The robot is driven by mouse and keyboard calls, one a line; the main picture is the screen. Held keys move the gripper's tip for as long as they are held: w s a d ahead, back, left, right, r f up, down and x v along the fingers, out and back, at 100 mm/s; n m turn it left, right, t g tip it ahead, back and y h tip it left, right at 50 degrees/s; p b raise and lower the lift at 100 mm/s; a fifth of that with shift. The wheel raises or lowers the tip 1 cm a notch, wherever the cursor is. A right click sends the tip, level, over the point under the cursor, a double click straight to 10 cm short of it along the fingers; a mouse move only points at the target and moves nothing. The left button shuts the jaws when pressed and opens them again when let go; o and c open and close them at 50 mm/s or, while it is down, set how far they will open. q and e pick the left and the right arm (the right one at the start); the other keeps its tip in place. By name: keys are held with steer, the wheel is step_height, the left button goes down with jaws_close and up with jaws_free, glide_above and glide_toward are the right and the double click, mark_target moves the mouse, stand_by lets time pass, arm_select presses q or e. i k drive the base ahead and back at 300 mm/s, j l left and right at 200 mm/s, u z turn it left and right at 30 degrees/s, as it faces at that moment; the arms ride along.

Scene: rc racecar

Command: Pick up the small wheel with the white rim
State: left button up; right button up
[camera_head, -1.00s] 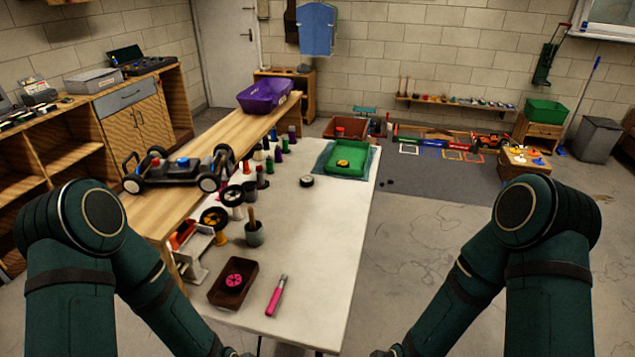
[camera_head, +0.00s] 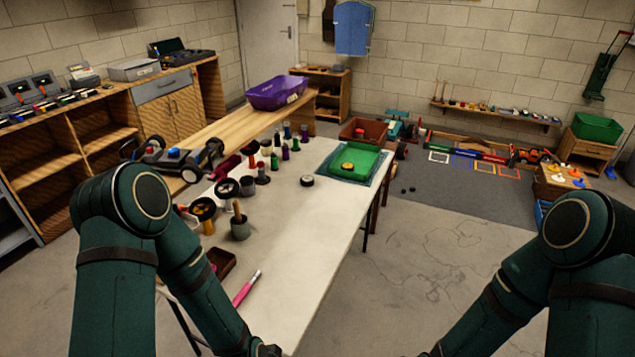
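A small dark wheel with a pale rim (camera_head: 307,181) lies flat on the white table (camera_head: 290,240), in the open area left of the green tray (camera_head: 355,160). Larger black wheels stand on holders at the table's left side: one with a yellow hub (camera_head: 203,208) and one with a pale rim (camera_head: 227,188). A yellow-hubbed wheel (camera_head: 347,167) lies in the green tray. My two forearms run down to the bottom edge, well in front of the small wheel. Both grippers are cut off below the frame.
Several coloured holders (camera_head: 285,152) line the table's left side. A grey cup (camera_head: 240,228), a brown tray (camera_head: 220,262) and a pink-handled tool (camera_head: 246,288) lie nearer. A wooden bench with an RC car (camera_head: 172,160) adjoins on the left.

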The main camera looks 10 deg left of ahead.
mark_target(306, 181)
steer(key=i+l, duration=0.1)
steer(key=l, duration=0.2)
steer(key=i+l, duration=0.15)
steer(key=l, duration=0.2)
steer(key=i+l+u, duration=0.1)
steer(key=l, duration=0.2)
steer(key=i+l+u, duration=0.1)
steer(key=i+l, duration=0.85)
steer(key=i, duration=0.55)
steer(key=i+l+u, duration=0.1)
steer(key=i, duration=0.6)
steer(key=i+j, duration=0.45)
